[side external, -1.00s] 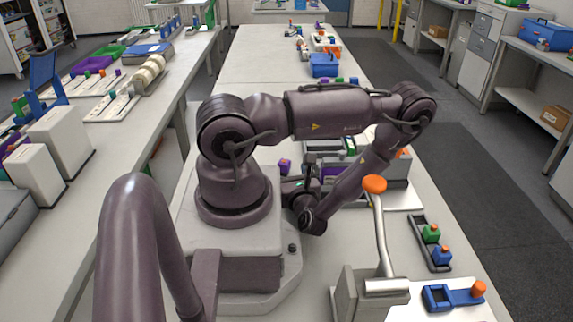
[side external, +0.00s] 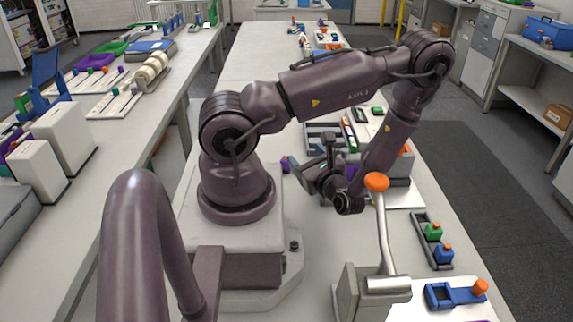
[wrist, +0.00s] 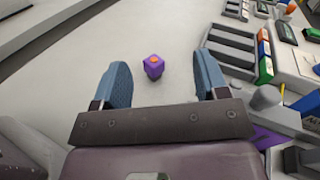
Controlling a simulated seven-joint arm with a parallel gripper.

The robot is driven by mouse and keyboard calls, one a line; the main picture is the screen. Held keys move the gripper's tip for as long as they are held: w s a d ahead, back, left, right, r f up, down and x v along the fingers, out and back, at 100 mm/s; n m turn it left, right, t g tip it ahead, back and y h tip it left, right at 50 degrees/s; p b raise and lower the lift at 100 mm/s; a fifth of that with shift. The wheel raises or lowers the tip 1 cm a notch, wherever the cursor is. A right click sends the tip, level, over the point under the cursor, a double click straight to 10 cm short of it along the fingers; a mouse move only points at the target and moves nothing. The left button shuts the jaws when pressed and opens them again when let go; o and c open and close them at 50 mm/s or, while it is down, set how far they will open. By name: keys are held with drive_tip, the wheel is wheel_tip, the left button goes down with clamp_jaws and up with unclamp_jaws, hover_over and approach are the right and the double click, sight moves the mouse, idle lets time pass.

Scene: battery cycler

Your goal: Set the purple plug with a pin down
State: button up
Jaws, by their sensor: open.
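The purple plug (wrist: 153,67) stands on the bare pale bench in the wrist view, with an orange spot on its top. It lies between the lines of my gripper's two blue fingers, apart from both. My gripper (wrist: 161,62) is open and empty. The plug's pin cannot be made out apart from the orange spot.
A grey slotted tray (wrist: 222,48) is right of the plug in the wrist view. In the side view, an orange-knobbed lever (side external: 377,182), a rack with green and blue plugs (side external: 432,240) and a blue fixture (side external: 455,295) stand at the front right. The bench around the plug is clear.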

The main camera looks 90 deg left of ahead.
drive_tip(key=w+d+r+n+t+h, duration=0.3)
drive_tip(key=d+r+n+t+h, duration=0.25)
drive_tip(key=d+r+h, duration=0.4)
drive_tip(key=w+d+r+n+t+h, duration=0.4)
drive_tip(key=d+r+n+h, duration=0.25)
drive_tip(key=r, duration=0.55)
drive_tip(key=n+g+y, duration=0.4)
drive_tip(key=n, duration=1.6)
hover_over(286, 165)
wheel_tip(286, 165, down, 21)
drive_tip(key=shift+m+t, duration=0.3)
drive_tip(key=shift+t, duration=0.05)
drive_tip(key=shift+w+d+x, duration=0.1)
drive_tip(key=shift+w+x, duration=0.05)
drive_tip(key=shift+x, duration=0.9)
drive_tip(key=shift+w+d+x, duration=0.1)
drive_tip(key=shift+w+x, duration=0.05)
drive_tip(key=shift+x, duration=0.9)
drive_tip(key=shift+w+d+x, duration=0.1)
drive_tip(key=shift+d+x, duration=0.05)
drive_tip(key=shift+x, duration=0.9)
drive_tip(key=shift+f, duration=0.15)
drive_tip(key=shift+c, duration=0.2)
drive_tip(key=c, duration=0.9)
